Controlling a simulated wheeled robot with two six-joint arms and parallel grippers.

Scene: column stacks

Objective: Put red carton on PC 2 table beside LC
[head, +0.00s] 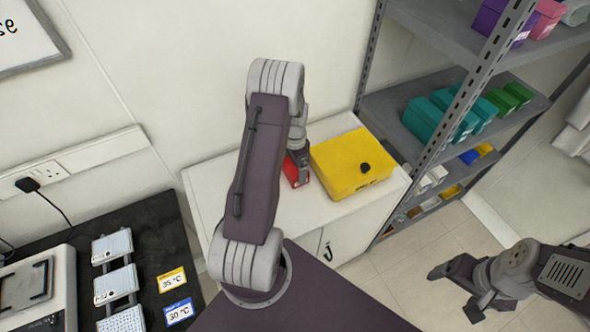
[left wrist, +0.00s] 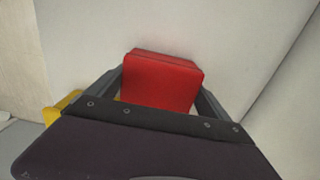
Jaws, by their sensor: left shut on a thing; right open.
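The red carton (head: 293,171) is at the white cabinet, left of the yellow box (head: 348,166). My left gripper (head: 299,160) is shut on the red carton, its arm hiding part of the view. In the left wrist view the carton (left wrist: 158,84) sits between the two fingers (left wrist: 160,98). I cannot tell whether the carton touches the cabinet top. My right gripper (head: 456,292) is open and empty over the floor at the lower right. I cannot identify PC 2 table or LC by any readable label.
The white cabinet top (head: 320,210) has bare room in front of the yellow box. A grey shelf rack (head: 440,130) with coloured boxes stands close on the right. A dark bench (head: 150,235) with small racks and temperature cards is at the left. A wall rises behind.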

